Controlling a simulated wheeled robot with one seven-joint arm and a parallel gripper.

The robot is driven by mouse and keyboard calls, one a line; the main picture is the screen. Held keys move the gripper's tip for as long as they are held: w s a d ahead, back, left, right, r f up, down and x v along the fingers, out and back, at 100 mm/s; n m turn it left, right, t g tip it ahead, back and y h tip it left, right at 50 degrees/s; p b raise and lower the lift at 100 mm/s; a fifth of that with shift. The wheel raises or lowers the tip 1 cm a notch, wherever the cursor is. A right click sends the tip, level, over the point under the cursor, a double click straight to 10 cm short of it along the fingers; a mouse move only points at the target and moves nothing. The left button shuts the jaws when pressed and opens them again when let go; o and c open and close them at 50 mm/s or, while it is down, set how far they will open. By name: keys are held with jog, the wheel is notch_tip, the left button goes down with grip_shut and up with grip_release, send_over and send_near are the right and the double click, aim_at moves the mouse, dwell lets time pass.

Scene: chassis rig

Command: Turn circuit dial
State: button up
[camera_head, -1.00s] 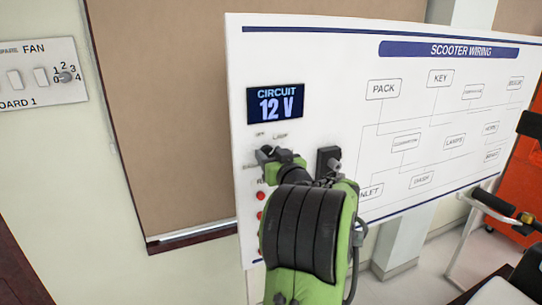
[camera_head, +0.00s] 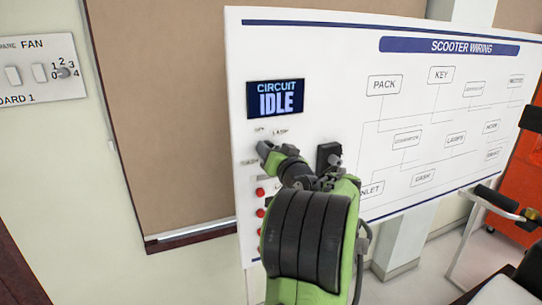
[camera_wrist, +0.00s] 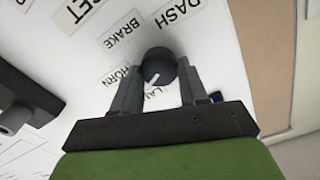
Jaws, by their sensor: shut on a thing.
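The circuit dial (camera_wrist: 158,62) is a dark round knob with a pale pointer mark, mounted on the white wiring board (camera_head: 355,60). In the wrist view it sits between the two fingers of my gripper (camera_wrist: 157,78), which is shut on it. Printed labels, including DASH, BRAKE and HORN, surround it. In the head view my gripper (camera_head: 268,153) is at the board's left part, and its fingers and arm hide most of the dial. The circuit display (camera_head: 276,99) above it reads IDLE.
A black fitting (camera_head: 328,156) stands out from the board just right of my gripper. Red round parts (camera_head: 260,213) run down the board below the dial. A fan panel (camera_head: 40,82) with its own dial hangs on the left wall.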

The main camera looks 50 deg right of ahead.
jog(key=shift+d+f+m, duration=0.1)
jog(key=shift+m, duration=3.5)
jog(key=o, duration=1.1)
jog(key=shift+s, duration=0.1)
jog(key=shift+c, duration=0.2)
jog(key=b+v, duration=0.4)
jog(key=v, duration=1.1)
jog(key=shift+s+a+b, duration=0.2)
jog(key=shift+s+b, duration=0.15)
jog(key=shift+b, duration=0.05)
